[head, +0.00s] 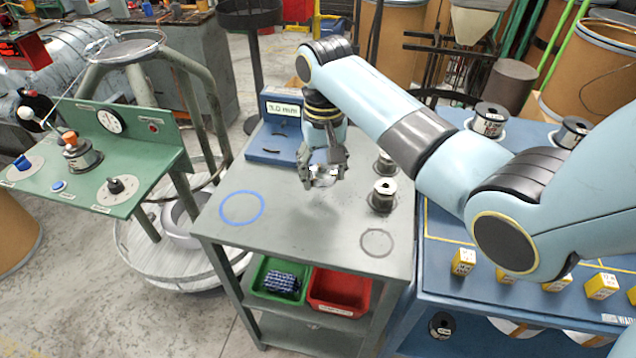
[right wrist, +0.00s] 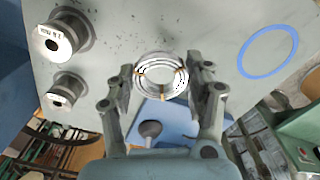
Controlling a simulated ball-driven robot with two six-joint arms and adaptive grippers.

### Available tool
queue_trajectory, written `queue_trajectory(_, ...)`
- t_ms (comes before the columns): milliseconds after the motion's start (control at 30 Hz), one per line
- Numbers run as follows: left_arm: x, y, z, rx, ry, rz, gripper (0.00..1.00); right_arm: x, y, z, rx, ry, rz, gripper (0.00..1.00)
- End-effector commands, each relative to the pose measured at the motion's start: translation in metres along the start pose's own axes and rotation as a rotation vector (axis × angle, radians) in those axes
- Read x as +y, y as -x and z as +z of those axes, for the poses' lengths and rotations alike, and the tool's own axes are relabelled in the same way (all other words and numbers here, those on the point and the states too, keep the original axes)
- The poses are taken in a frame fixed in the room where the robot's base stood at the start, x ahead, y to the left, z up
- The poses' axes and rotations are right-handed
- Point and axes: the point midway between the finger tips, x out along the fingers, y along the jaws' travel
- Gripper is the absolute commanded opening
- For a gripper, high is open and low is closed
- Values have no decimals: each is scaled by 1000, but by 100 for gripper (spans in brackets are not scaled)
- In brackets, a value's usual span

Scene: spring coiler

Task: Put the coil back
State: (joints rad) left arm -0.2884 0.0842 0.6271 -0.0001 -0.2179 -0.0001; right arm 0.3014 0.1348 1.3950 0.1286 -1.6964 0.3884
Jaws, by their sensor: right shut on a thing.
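A silver wire coil (head: 325,178) with copper-coloured ties is between the fingers of my right gripper (head: 322,176), above the grey table (head: 315,240). The coil (right wrist: 161,77) shows as a bright ring between the two fingertips in the right wrist view, where my right gripper (right wrist: 161,82) is shut on it. A blue ring mark (head: 241,208) is on the table to the left of the gripper. A dark ring mark (head: 378,242) is at the front right. My left gripper is not in view.
Two wire spools (head: 383,196) stand on the table's right side. A blue device reading 1.0 mm (head: 284,109) stands at its back left. A green bin (head: 279,280) and a red bin (head: 340,291) sit on the shelf below. A green control panel (head: 130,150) stands left.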

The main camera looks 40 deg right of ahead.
Motion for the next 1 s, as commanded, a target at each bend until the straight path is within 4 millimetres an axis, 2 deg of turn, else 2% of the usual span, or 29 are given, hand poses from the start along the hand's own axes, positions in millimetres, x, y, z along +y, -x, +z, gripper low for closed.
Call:
queue_trajectory(100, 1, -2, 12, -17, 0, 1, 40, -5, -10, -16, 0, -1, -1, 7)
queue_trajectory(233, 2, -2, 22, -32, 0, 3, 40, -7, -15, -22, -1, 0, 0, 7)
queue_trajectory(500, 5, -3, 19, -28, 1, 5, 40, -7, -51, -22, -2, 0, 0, 7)
queue_trajectory(900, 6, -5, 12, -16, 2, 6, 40, -7, -58, -22, 0, 0, 0, 7)
queue_trajectory(933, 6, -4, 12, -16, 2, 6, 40, -7, -57, -22, 0, 0, 0, 56)
queue_trajectory(1000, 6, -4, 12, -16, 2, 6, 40, -7, -57, -22, 0, 0, 0, 65)
